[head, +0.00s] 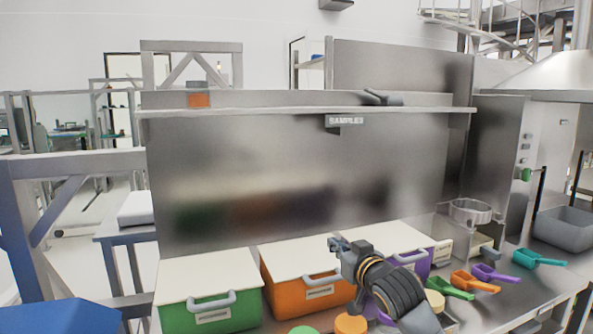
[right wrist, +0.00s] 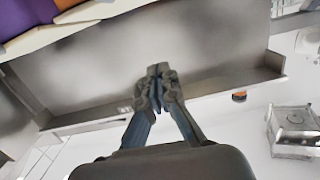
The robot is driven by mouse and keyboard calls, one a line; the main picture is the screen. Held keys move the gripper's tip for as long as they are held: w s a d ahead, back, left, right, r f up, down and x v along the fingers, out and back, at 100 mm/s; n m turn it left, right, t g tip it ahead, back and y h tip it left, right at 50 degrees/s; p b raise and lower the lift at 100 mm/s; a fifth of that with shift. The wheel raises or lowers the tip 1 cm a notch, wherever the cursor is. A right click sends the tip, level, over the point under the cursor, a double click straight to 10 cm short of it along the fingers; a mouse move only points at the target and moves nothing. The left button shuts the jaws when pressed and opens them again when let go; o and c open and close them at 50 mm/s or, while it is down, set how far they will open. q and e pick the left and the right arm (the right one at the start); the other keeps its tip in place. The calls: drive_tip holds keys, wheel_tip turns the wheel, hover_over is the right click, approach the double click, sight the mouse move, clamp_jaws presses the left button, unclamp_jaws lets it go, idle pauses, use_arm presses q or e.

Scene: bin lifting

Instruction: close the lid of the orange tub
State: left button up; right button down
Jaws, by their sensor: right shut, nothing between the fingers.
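The orange tub (head: 283,298) stands on the bench between a green tub and a purple tub. Its cream lid (head: 300,255) lies over the top and looks flat; its right part is hidden behind my right arm. A grey handle (head: 322,282) and a label are on its front. My right gripper (head: 338,244) is shut and empty, in front of the lid's right part in the head view; I cannot tell if it touches. In the right wrist view the shut fingers (right wrist: 158,85) hold nothing, and a bit of orange tub (right wrist: 66,3) shows at the top. My left gripper is not seen.
The green tub (head: 210,312) and purple tub (head: 415,262) have cream lids on. Several scoops, including a teal one (head: 537,259), lie at the right of the bench. An orange disc (head: 350,323) lies in front. A steel shelf (head: 250,111) runs above.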

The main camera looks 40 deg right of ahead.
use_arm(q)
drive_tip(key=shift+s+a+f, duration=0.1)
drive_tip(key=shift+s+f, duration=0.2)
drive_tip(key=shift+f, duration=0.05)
use_arm(e)
drive_tip(key=shift+s+a+f, duration=0.1)
drive_tip(key=shift+s+f, duration=0.1)
drive_tip(key=shift+f, duration=0.5)
drive_tip(key=shift+s+a+f, duration=0.1)
drive_tip(key=shift+s+f, duration=0.1)
drive_tip(key=shift+f, duration=0.5)
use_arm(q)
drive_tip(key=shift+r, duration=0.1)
use_arm(e)
drive_tip(key=shift+r, duration=0.1)
